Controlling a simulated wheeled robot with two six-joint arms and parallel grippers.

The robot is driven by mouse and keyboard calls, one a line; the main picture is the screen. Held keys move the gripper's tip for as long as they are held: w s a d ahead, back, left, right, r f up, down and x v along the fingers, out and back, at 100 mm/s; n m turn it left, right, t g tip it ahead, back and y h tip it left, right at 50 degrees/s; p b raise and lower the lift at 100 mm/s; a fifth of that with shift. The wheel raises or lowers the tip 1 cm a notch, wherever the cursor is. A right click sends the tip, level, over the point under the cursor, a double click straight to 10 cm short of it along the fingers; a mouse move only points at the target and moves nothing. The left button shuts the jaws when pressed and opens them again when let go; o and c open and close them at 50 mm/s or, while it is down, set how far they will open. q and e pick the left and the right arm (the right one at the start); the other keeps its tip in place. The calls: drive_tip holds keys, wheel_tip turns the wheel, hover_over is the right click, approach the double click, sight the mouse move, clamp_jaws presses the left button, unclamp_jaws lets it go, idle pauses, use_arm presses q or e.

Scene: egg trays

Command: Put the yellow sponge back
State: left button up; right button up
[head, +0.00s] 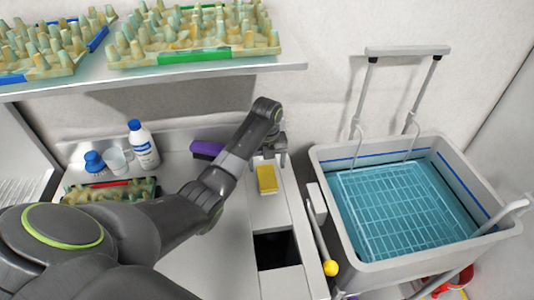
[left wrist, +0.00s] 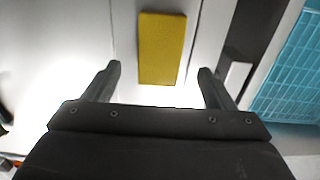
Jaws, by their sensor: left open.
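The yellow sponge (head: 266,179) lies flat on a pale surface just behind a dark rectangular opening in the head view. In the left wrist view the sponge (left wrist: 161,48) lies ahead of the fingertips, roughly centred between them. My left gripper (head: 270,150) is above and just behind the sponge in the head view. In the left wrist view my left gripper (left wrist: 158,72) is open, with nothing between its fingers. My right gripper is not in view.
A purple brush (head: 207,149) lies left of my left gripper. A white bottle (head: 143,145) and a blue-capped container (head: 94,161) stand at left. A grey basin (head: 327,160) of blue water is at right. Egg trays (head: 190,57) sit on the shelf above.

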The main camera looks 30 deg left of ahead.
sight(267, 177)
use_arm(q)
wheel_tip(267, 177, up, 6)
drive_tip(key=shift+f, duration=0.2)
drive_tip(key=shift+f, duration=0.1)
idle(0.4)
